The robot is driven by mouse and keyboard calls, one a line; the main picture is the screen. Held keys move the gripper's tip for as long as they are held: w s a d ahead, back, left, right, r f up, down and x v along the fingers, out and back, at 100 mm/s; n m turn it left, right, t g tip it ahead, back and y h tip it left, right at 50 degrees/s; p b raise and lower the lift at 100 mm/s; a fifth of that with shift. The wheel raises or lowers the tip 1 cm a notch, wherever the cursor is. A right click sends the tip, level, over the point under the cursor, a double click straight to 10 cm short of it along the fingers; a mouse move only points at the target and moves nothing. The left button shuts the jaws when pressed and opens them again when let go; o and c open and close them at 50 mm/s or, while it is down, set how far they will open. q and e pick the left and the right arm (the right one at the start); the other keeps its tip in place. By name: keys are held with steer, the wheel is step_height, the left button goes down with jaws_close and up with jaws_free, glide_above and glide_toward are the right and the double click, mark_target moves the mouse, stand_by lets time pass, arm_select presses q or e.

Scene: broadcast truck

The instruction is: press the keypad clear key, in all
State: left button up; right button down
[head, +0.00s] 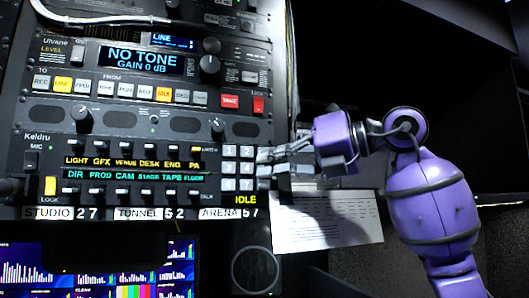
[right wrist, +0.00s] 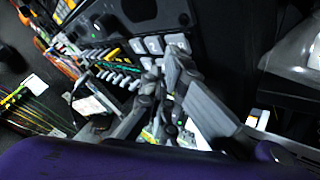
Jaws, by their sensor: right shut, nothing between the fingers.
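The keypad (head: 229,168) is a block of pale square keys at the lower right of the rack panel. A yellow IDLE readout (head: 245,199) shows just below it. My right gripper (head: 264,163) is shut and empty, with its fingertips at the keypad's right edge, over its right column. I cannot tell whether they touch a key. The fingers hide some keys, and I cannot make out which one is the clear key. In the right wrist view the gripper (right wrist: 170,68) is close by the pale keypad keys (right wrist: 153,45). My left gripper is not in view.
Above the keypad are a NO TONE display (head: 140,60), a row of coloured buttons and a red button (head: 258,105). A white paper sheet (head: 335,222) lies below my right gripper. Monitors with bar graphs (head: 130,272) are at the lower left. Right of the rack is dark.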

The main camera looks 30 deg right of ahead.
stand_by(0.5)
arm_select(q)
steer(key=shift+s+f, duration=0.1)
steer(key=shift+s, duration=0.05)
arm_select(e)
steer(key=shift+s+a, duration=0.15)
steer(key=shift+s, duration=0.5)
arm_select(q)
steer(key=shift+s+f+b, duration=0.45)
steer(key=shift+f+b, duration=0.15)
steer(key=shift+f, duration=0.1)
arm_select(e)
steer(key=shift+s+a, duration=0.2)
steer(key=shift+s, duration=0.6)
steer(key=shift+s+a, duration=0.2)
steer(key=shift+s, duration=0.65)
steer(key=shift+s+a, duration=0.2)
steer(key=shift+s, duration=0.6)
